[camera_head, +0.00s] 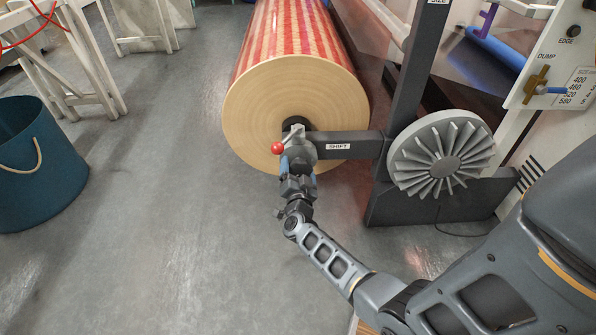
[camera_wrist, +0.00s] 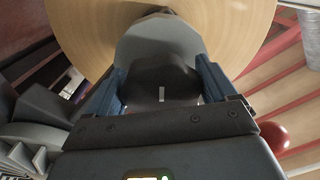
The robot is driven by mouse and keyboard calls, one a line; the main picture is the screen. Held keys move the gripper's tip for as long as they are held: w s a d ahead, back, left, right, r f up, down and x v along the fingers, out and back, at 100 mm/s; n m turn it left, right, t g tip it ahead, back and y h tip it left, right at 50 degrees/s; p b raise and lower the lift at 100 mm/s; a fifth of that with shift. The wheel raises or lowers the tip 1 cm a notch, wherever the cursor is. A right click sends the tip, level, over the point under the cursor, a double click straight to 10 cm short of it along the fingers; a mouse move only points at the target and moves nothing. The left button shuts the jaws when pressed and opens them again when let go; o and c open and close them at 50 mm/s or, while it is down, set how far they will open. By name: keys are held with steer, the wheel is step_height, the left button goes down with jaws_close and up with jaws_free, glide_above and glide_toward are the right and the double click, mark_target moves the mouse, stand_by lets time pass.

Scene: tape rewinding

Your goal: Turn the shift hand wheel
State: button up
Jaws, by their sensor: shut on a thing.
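The shift hand wheel is a small grey knob-like wheel (camera_head: 304,149) at the left end of the dark arm with the SHIFT label, in front of the roll's end face. My gripper (camera_head: 298,163) reaches it from the near side, with its blue fingers on either side of it. In the wrist view the grey wheel (camera_wrist: 160,45) sits between the blue fingers of my gripper (camera_wrist: 157,82), which is shut on it. My gripper hides part of the wheel.
A red ball on a lever (camera_head: 277,148) is just left of the wheel. A large red-striped roll (camera_head: 295,105) stands behind. A grey ribbed disc (camera_head: 440,155) is to the right. A blue bucket (camera_head: 40,165) stands far left. Floor between bucket and roll is clear.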

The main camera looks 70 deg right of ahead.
mark_target(297, 175)
steer(key=shift+w+a+m+b, duration=0.1)
steer(key=shift+m+b, duration=0.2)
steer(key=shift+m, duration=1.8)
steer(key=o, duration=0.8)
steer(key=shift+o, duration=0.2)
steer(key=shift+a+r, duration=0.1)
steer(key=p+v, duration=0.2)
steer(key=v, duration=0.5)
steer(key=shift+a, duration=0.25)
